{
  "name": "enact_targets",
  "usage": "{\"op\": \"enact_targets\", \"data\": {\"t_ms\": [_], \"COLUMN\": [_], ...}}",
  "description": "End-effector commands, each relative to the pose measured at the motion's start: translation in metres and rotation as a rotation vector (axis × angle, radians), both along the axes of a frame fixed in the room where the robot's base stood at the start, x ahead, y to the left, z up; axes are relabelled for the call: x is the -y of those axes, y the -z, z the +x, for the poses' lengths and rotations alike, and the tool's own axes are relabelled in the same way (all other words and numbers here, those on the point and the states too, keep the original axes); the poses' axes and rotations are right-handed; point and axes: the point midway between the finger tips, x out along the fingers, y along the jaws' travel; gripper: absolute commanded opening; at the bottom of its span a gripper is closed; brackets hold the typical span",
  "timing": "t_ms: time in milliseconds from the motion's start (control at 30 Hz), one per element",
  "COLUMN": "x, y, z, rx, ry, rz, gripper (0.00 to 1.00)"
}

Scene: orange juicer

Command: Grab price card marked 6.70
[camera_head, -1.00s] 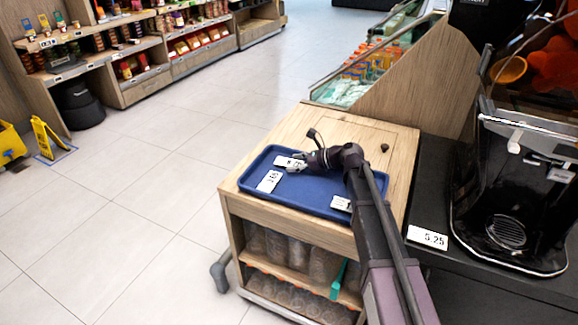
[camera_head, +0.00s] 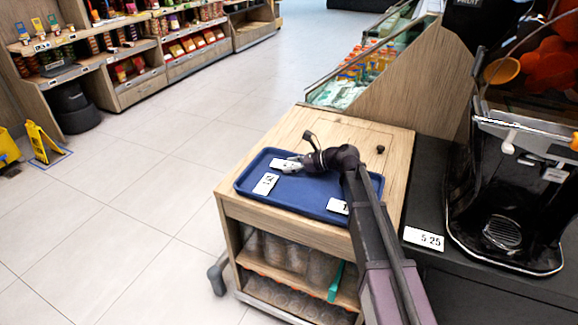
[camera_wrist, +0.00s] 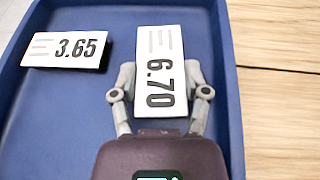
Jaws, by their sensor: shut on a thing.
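The white price card marked 6.70 (camera_wrist: 160,50) is in the blue tray (camera_wrist: 70,120). My gripper (camera_wrist: 161,82) has its two fingers closed on the card's near end, one on each long side. In the head view, my gripper (camera_head: 297,170) reaches over the tray (camera_head: 292,200) with this card (camera_head: 281,164) at its tips. The card marked 3.65 (camera_wrist: 66,47) lies to the left in the wrist view, apart from my fingers. It also shows in the head view (camera_head: 265,184). Whether the held card is clear of the tray floor, I cannot tell.
Another price card (camera_head: 336,206) lies at the tray's near right, partly hidden by my arm. The tray stands on a wooden cabinet (camera_head: 390,160). A card marked 5.25 (camera_head: 424,238) is on the dark counter beside the black juicer (camera_head: 510,200).

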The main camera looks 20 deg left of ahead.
Motion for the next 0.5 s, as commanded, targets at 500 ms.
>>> {"op": "enact_targets", "data": {"t_ms": [500], "x": [0.0], "y": [-0.033], "z": [0.0], "rx": [0.0], "ry": [0.0], "rz": [0.0], "gripper": [0.2]}}
